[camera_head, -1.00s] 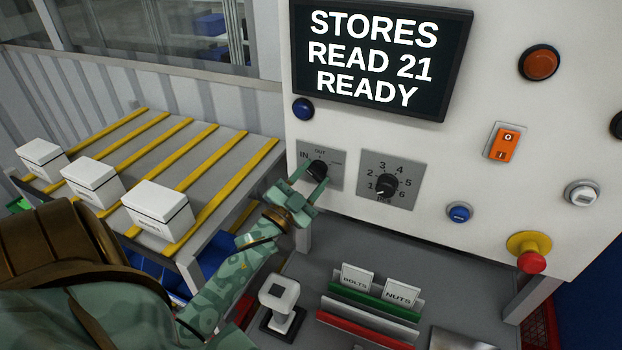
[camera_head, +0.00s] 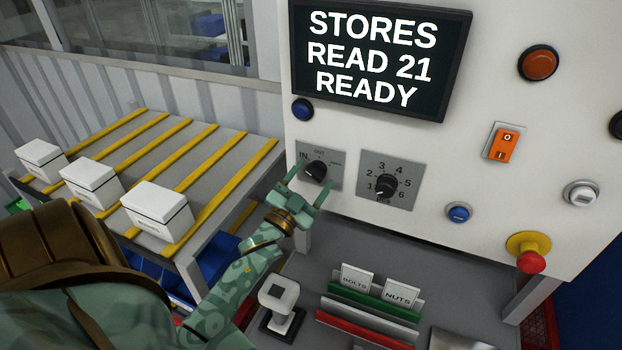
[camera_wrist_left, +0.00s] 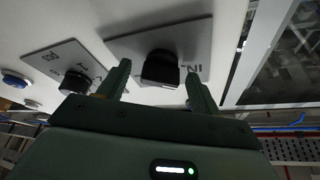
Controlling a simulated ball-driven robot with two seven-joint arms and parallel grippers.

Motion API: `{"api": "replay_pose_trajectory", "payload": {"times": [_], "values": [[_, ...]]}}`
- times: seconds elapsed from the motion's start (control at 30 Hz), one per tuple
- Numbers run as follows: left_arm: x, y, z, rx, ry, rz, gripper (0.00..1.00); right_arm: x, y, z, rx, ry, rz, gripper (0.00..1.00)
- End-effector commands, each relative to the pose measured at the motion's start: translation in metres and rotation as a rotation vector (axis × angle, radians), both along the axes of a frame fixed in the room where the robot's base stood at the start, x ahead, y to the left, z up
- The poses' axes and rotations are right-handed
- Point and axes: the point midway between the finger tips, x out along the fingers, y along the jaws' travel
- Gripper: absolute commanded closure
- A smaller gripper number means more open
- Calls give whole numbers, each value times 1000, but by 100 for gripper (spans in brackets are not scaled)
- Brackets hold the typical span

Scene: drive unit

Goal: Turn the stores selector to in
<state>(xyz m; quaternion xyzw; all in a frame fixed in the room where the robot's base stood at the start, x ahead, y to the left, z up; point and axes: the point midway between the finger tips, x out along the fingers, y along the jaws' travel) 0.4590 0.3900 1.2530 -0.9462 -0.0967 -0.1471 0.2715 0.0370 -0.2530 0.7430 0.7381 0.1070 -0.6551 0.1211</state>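The stores selector is a black knob (camera_head: 316,171) on a grey plate marked IN and OUT, with a third label too small to read. Its pointer is too small to read surely. My left gripper (camera_head: 311,182) is open just in front of the knob, with a finger toward each side. In the left wrist view the knob (camera_wrist_left: 160,68) stands ahead between the spread fingers (camera_wrist_left: 158,88), with gaps on both sides and nothing held. My right gripper is out of view.
A numbered dial (camera_head: 386,186) sits close to the right of the selector. The screen (camera_head: 380,58) above reads STORES READ 21 READY. A blue button (camera_head: 302,109) is above left. Card holders (camera_head: 375,302) and a white-topped block (camera_head: 280,293) stand on the shelf below.

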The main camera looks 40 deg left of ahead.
Motion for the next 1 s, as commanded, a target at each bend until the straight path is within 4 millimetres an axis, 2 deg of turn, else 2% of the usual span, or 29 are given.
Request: {"api": "replay_pose_trajectory", "payload": {"times": [0.23, 0.37, 0.47, 0.8, 1.0], "values": [[-1, 0, 1, 2, -1, 0, 36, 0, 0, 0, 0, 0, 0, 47], [-11, -1, -5, 2, 0, -1, 36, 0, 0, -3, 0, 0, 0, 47], [-29, -4, -13, 1, 1, 0, 36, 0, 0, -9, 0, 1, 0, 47], [-115, -12, -44, 0, 3, 1, 36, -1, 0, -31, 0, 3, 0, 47], [-145, -16, -53, 0, 0, 0, 36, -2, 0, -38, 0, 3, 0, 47]]}}
